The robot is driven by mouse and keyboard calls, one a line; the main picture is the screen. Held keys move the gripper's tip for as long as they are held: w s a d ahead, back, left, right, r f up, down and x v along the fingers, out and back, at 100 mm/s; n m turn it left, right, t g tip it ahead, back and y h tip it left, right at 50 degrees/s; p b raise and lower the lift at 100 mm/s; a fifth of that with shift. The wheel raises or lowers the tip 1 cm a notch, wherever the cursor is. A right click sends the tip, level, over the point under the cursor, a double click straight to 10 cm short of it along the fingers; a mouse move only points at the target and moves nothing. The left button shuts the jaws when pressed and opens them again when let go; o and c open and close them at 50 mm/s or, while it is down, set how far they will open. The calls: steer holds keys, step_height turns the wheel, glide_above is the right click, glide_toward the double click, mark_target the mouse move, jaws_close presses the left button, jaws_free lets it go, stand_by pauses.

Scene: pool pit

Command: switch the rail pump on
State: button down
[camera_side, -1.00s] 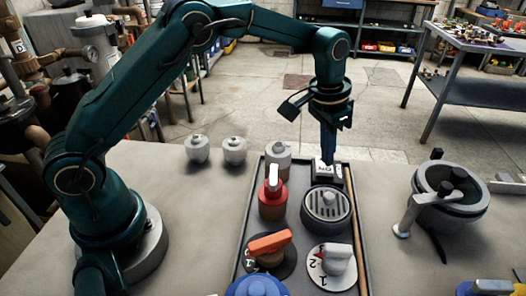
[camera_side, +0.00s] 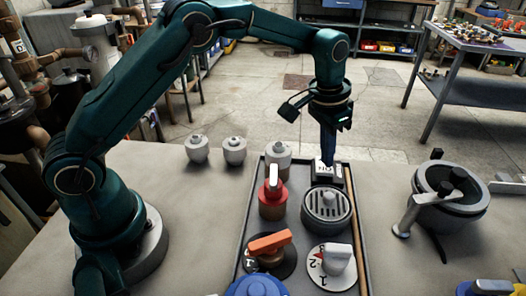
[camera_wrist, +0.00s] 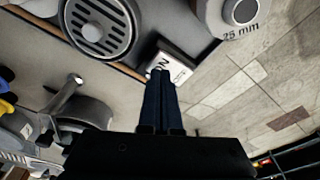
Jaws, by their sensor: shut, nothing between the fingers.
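A small switch with a dark housing and a white rocker (camera_side: 322,174) stands at the far right end of the black tray. In the wrist view the white rocker (camera_wrist: 170,66) shows part of its lettering, an "N"; the rest is hidden behind my fingers. My gripper (camera_side: 328,160) points down, shut and empty, with its tips at the rocker's far side. In the wrist view the shut fingertips (camera_wrist: 160,74) overlap the rocker's edge and seem to touch it. I cannot tell for sure which way the rocker is tipped.
The tray (camera_side: 240,262) also holds a round grille (camera_side: 326,208), a red valve (camera_side: 272,200), an orange-handled knob (camera_side: 268,248) and a numbered dial (camera_side: 332,268). Grey caps (camera_side: 234,151) stand behind left. A grey pot-like part (camera_side: 452,190) stands right.

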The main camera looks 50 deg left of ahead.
mark_target(324, 169)
steer(key=shift+f, duration=0.85)
stand_by(0.3)
steer(key=shift+r, duration=3.55)
